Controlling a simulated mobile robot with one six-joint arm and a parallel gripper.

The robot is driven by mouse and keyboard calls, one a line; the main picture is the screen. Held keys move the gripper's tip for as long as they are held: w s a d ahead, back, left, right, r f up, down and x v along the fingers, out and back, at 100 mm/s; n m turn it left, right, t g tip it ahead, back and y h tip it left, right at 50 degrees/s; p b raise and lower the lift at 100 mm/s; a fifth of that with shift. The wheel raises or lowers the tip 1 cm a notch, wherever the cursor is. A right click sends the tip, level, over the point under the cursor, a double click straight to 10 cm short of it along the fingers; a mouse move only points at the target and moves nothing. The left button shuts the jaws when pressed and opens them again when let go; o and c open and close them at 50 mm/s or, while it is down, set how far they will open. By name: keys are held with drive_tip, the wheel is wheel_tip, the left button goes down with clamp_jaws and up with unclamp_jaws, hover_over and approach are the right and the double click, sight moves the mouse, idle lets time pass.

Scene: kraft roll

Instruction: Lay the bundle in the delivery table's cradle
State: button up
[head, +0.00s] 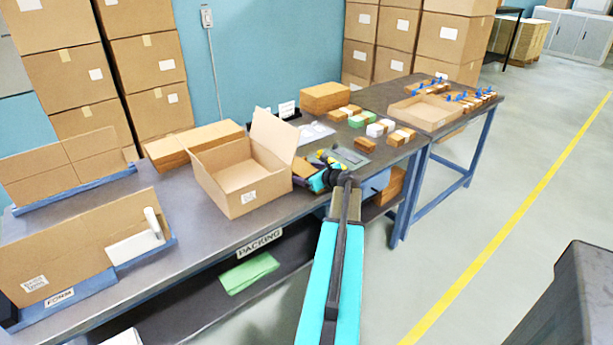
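My gripper (322,178) is over the packing table (190,255), just right of the open cardboard box. It is small and partly hidden by my own wrist, so I cannot tell whether it is open or shut. Small brown and yellow items (303,168) show beside it; I cannot tell whether it touches them. I cannot pick out a bundle for certain. No delivery table or cradle can be identified with certainty in the head view.
An open cardboard box (240,186) stands mid-table. Blue-edged holders with cardboard (72,258) are at the left. A second table (455,118) carries a shallow tray (424,113) and small blocks. Stacked cartons (147,68) stand behind. Floor right of the yellow line (520,232) is mostly clear.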

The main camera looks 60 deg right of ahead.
sight(307, 170)
drive_tip(key=c, duration=1.3)
drive_tip(key=shift+d+r, duration=0.1)
drive_tip(key=shift+s+d+r, duration=0.1)
drive_tip(key=shift+d+r, duration=0.1)
drive_tip(key=shift+r, duration=0.25)
wheel_tip(307, 170, up, 6)
drive_tip(key=shift+r, duration=0.1)
drive_tip(key=s+d+b, duration=0.1)
drive_tip(key=s+d, duration=0.2)
drive_tip(key=d, duration=0.6)
drive_tip(key=s+d+b, duration=0.1)
drive_tip(key=s+d, duration=0.2)
drive_tip(key=d, duration=0.6)
drive_tip(key=shift+d, duration=0.25)
